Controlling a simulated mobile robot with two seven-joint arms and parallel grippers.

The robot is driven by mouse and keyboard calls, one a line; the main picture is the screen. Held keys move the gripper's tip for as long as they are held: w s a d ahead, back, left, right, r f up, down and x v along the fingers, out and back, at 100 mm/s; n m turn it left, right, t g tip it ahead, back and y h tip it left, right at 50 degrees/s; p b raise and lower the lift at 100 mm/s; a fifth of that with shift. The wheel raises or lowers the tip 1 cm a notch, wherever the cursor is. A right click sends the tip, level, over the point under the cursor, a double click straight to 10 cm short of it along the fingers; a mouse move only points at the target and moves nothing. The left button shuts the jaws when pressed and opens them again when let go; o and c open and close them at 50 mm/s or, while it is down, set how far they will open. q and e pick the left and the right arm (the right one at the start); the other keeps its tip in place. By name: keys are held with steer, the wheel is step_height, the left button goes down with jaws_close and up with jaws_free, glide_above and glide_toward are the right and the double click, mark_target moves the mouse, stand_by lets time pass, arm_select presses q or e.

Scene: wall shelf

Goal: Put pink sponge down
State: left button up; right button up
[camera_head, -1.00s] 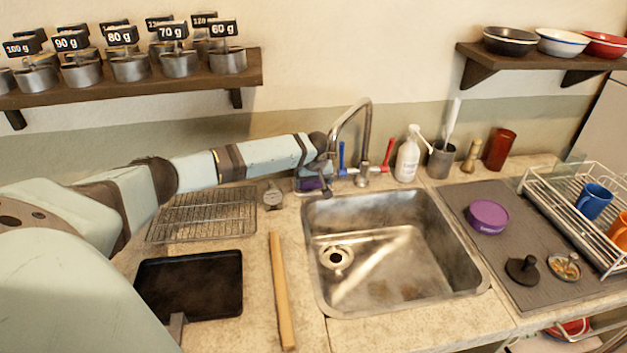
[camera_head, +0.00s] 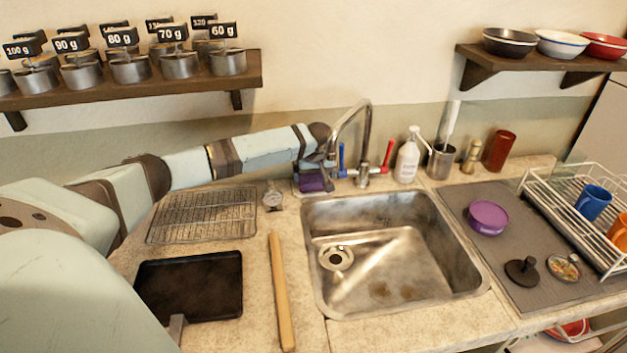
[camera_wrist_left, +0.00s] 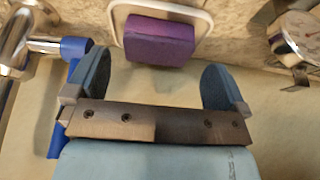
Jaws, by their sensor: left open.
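The sponge (camera_head: 311,183) looks purple rather than plain pink. It lies in a small white-rimmed tray at the back left of the sink, left of the faucet. The left wrist view shows the sponge (camera_wrist_left: 158,40) within the tray's white rim (camera_wrist_left: 198,22). My left gripper (camera_wrist_left: 156,82) is open, with one blue finger on each side of a bare gap. The sponge is beyond the fingertips, apart from them. My right gripper is out of view.
The faucet (camera_head: 367,145) with its blue and red handles stands close to my left gripper. A dial gauge (camera_head: 272,198) and a wire rack (camera_head: 203,215) are to the left. The metal sink (camera_head: 390,265) is empty.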

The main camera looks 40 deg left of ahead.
arm_select(q)
steer(key=v, duration=0.7)
steer(key=shift+r, duration=0.25)
steer(key=shift+d, duration=0.1)
